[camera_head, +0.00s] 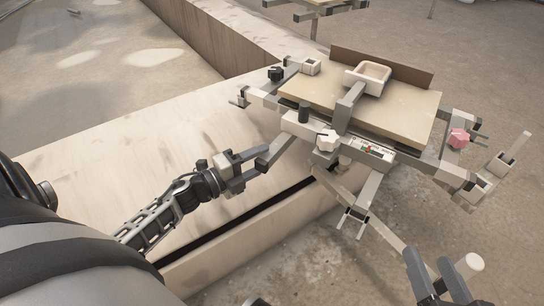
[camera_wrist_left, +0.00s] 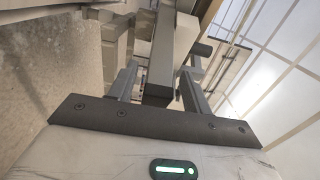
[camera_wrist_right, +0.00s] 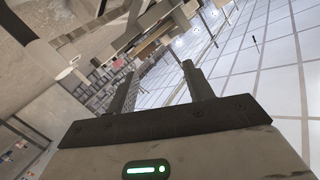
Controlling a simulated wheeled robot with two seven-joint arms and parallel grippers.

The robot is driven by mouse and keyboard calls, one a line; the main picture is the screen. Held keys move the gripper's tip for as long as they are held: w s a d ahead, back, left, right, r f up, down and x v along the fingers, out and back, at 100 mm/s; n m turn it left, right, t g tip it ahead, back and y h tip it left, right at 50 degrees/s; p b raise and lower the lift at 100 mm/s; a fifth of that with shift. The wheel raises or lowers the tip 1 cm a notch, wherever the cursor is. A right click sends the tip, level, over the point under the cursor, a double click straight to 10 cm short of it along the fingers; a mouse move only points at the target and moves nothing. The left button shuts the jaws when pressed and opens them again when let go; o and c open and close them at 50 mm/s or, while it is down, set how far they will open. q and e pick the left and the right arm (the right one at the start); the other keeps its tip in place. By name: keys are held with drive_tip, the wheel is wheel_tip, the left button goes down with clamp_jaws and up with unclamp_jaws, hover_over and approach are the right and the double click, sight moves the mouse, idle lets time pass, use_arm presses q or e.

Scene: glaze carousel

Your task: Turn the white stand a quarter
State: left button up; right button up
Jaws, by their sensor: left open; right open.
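The stand (camera_head: 420,118) is a pale board on a frame of grey-white bars, at the upper right of the head view. Its front bar carries a white knob (camera_head: 327,141) and a small panel. My left gripper (camera_head: 274,156) is open at the stand's front left, by the grey bars. In the left wrist view, a grey bar (camera_wrist_left: 168,50) lies ahead, lined up between the open fingers; whether they surround it I cannot tell. My right gripper (camera_head: 437,268) is open and empty at the bottom right, apart from the stand. The stand's underside is mostly hidden.
A beige dish (camera_head: 368,75) sits on the board. A pink knob (camera_head: 459,138) is at the right and a black knob (camera_head: 275,73) at the left. Bars stick out around the frame. A wide pale ledge (camera_head: 110,145) runs below left. Bare floor lies at the right.

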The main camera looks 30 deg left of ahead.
sight(285, 148)
use_arm(q)
drive_tip(key=shift+b+x, duration=0.3)
drive_tip(key=shift+x, duration=1.75)
use_arm(e)
drive_tip(key=shift+w+a+r+t+y, duration=0.1)
drive_tip(key=shift+w+r+t+y, duration=0.15)
drive_tip(key=shift+r, duration=0.4)
